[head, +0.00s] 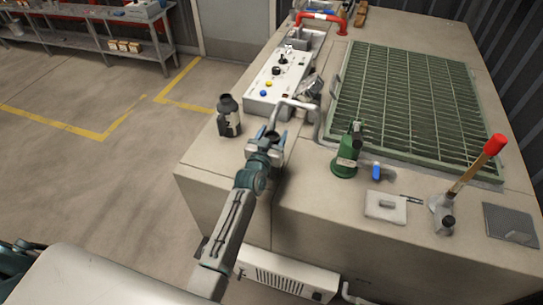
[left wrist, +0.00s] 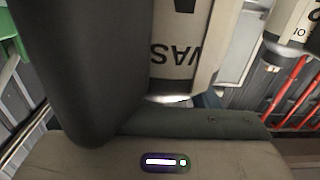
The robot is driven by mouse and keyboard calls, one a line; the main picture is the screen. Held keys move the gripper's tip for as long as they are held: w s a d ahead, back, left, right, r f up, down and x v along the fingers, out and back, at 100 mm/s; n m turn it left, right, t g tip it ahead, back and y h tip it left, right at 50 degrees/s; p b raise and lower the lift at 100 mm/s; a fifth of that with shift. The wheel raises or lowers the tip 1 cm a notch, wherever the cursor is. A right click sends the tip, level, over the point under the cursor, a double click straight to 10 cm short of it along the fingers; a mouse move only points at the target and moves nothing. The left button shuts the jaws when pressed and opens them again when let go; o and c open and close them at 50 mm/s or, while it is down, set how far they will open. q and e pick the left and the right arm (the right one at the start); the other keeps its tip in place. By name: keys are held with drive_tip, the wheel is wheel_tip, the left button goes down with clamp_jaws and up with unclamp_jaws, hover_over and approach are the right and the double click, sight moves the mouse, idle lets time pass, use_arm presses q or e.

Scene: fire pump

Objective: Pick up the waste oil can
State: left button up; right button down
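A pale can with a dark top (head: 262,147) shows between the blue fingertips of my left gripper (head: 272,135), at the table's front left edge. In the left wrist view, a cream label with upside-down letters "WAS" (left wrist: 178,55) is very close. A large dark shape covers the left of that view. I cannot tell whether the fingers touch the can. A similar dark can with a pale label (head: 229,122) stands upright to the left of the gripper; a second labelled can shows at the right of the wrist view (left wrist: 287,28). My right gripper is not in view.
A bent grey pipe (head: 317,122) and a control box (head: 277,82) are just beyond the gripper. A green oil can (head: 345,165) stands to the right, near a blue item (head: 376,172). A green grating (head: 405,105) lies behind. A red-headed lever (head: 476,165) rises at far right.

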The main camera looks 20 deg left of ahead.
use_arm(q)
clamp_jaws()
drive_tip(key=shift+r, duration=0.1)
drive_tip(key=shift+w+r, duration=0.1)
